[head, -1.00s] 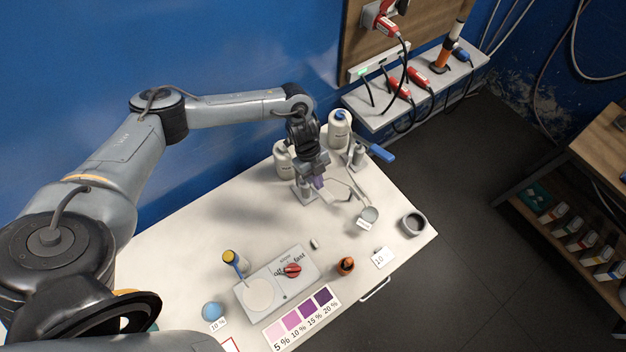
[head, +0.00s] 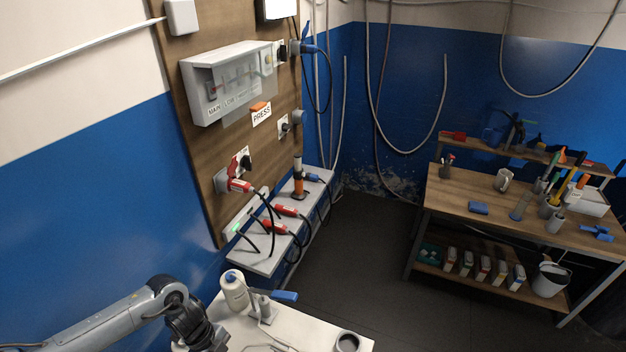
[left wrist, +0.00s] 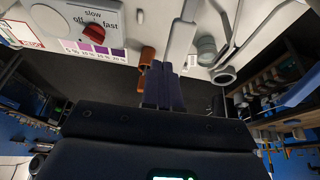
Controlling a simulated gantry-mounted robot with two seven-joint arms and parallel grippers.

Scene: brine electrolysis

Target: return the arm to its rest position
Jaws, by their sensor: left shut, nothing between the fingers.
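My left arm comes in at the bottom left of the head view, with its wrist (head: 195,325) beside the white bench (head: 310,330). Its fingertips are below the head view's lower edge. In the left wrist view my left gripper (left wrist: 165,82) shows two dark fingers close together, shut and empty. Past the fingers are an orange-brown bottle (left wrist: 147,57), a stirrer with a red knob (left wrist: 93,34) and a purple colour chart (left wrist: 92,50). My right gripper is in neither view.
A grey cup (head: 347,343) stands by the bench's right edge. A wall shelf with red plugs (head: 285,210) is behind. The floor between bench and wooden workbench (head: 520,215) is clear.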

